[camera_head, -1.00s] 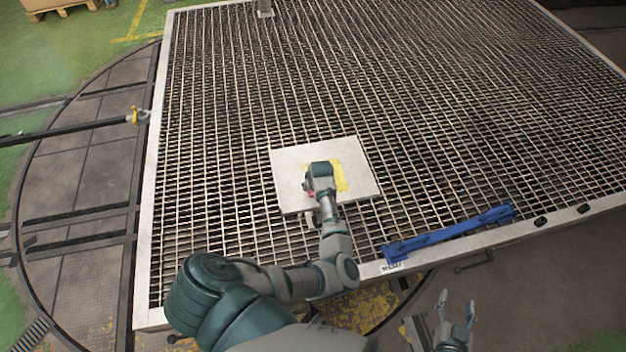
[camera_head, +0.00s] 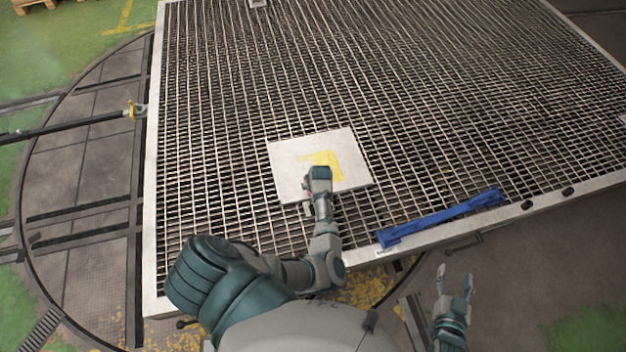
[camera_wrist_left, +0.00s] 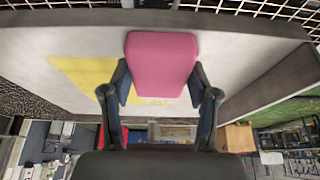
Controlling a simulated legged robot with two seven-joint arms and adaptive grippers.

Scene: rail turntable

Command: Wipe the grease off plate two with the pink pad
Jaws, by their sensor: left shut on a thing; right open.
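A pale square plate (camera_head: 345,149) lies on the grating with a yellow grease patch (camera_head: 328,160) on it. The plate also shows in the left wrist view (camera_wrist_left: 60,42), with the yellow patch (camera_wrist_left: 82,70) left of and below the pad. My left gripper (camera_head: 308,188) is over the plate's front edge. In the left wrist view it is shut on the pink pad (camera_wrist_left: 161,64), gripping it from both sides. Whether the pad touches the plate is unclear. My right gripper (camera_head: 455,288) is open and empty, beyond the grating's front edge at lower right.
The grating table (camera_head: 220,120) is mostly clear around the plate. A blue bar (camera_head: 440,218) lies along its front edge, right of the plate. A dark rail with a yellow end (camera_head: 135,109) meets the grating's left edge.

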